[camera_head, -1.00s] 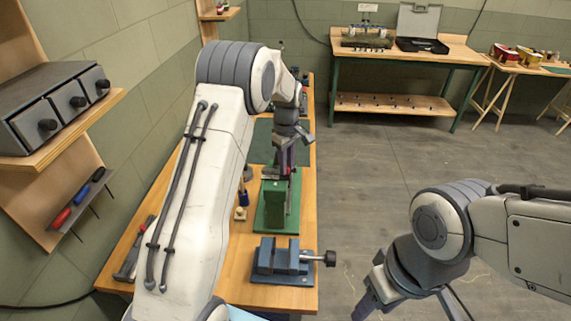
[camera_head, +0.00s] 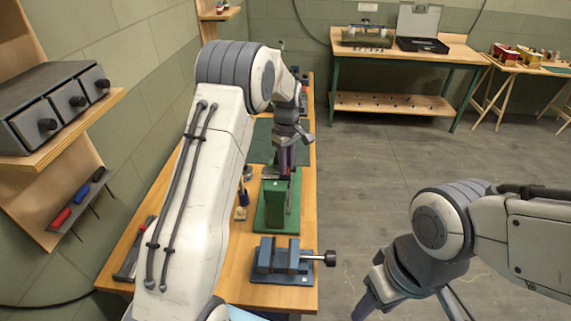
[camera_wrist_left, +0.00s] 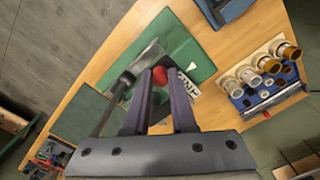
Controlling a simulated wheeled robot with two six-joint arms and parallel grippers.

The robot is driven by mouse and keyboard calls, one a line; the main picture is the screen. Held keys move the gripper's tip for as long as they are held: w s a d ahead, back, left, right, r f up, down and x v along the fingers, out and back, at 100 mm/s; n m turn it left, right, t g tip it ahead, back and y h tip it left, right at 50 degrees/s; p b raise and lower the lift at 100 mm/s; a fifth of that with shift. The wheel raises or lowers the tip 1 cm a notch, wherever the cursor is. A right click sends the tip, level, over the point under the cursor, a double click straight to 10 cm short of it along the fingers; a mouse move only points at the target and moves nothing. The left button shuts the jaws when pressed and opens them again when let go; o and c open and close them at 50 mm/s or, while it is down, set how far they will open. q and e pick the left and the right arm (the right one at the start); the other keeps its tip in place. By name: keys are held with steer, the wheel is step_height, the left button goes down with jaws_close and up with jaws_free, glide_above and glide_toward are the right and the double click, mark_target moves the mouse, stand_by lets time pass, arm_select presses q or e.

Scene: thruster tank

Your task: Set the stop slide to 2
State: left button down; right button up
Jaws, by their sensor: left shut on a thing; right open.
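A green fixture (camera_head: 274,208) stands on the wooden workbench in the head view. It also shows in the left wrist view (camera_wrist_left: 176,44) with a pale metal bar (camera_wrist_left: 135,68) across it. A red knob (camera_wrist_left: 160,74) sits between the fingertips of my left gripper (camera_wrist_left: 160,80), which is shut on it. A white label with dark numbers (camera_wrist_left: 189,84) lies beside the right finger, partly covered; I cannot read the setting. In the head view my left gripper (camera_head: 286,163) is over the far end of the fixture. My right gripper (camera_head: 412,303) is open and empty over the floor.
A blue vise (camera_head: 282,261) stands at the bench's near end. A holder with several brass-rimmed cylinders (camera_wrist_left: 263,72) is right of the fixture in the wrist view. A shelf with grey drawers (camera_head: 60,103) hangs at the left wall. The floor (camera_head: 370,165) right of the bench is clear.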

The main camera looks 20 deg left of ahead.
stand_by(0.5)
arm_select(q)
steer(key=shift+w+d, duration=0.25)
steer(key=shift+d, duration=0.65)
steer(key=c, duration=0.7)
jaws_free()
steer(key=shift+r, duration=0.1)
steer(key=shift+c, duration=0.2)
step_height(320, 180, up, 10)
steer(key=b, duration=0.2)
steer(key=shift+r+b, duration=0.2)
steer(key=shift+b, duration=0.2)
